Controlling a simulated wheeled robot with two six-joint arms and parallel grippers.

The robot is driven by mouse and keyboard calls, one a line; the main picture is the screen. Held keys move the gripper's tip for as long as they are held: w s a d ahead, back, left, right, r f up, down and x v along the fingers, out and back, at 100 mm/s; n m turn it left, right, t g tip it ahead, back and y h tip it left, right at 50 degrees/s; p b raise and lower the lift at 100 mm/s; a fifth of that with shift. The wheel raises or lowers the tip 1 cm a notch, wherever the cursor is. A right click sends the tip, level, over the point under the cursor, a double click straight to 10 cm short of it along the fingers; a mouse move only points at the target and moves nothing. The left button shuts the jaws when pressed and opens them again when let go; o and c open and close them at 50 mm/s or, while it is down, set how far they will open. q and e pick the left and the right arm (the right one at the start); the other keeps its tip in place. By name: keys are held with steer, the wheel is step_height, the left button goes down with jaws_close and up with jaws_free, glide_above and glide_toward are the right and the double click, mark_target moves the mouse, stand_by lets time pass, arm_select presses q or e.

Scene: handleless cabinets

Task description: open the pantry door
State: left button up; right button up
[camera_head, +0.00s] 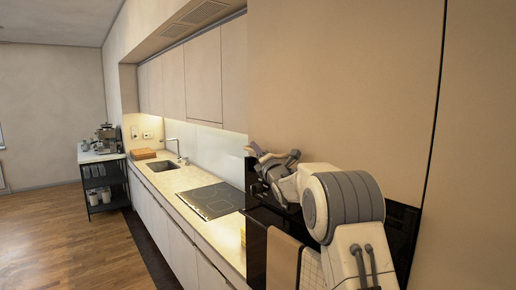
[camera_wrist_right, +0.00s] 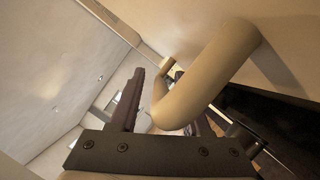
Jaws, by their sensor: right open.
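A tall beige panel (camera_head: 345,80) stands above the black oven front. Another tall beige panel (camera_head: 480,150) stands to its right, past a dark vertical seam. I cannot tell which one is the pantry door. In the right wrist view a thick, bent beige bar handle (camera_wrist_right: 215,75) comes off a beige surface (camera_wrist_right: 285,35) and crosses in front of my open right gripper (camera_wrist_right: 165,105). One dark finger shows left of the bar; the other is mostly hidden behind it. My left gripper is out of view.
The black oven front (camera_head: 257,215) has cloths (camera_head: 284,262) hanging on it. A counter (camera_head: 165,181) with a cooktop (camera_head: 212,199) and sink runs away to the left. A dark shelf cart (camera_head: 103,180) stands at the far end. The wooden floor (camera_head: 65,240) at left is clear.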

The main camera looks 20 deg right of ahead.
jaws_close()
stand_by(1.4)
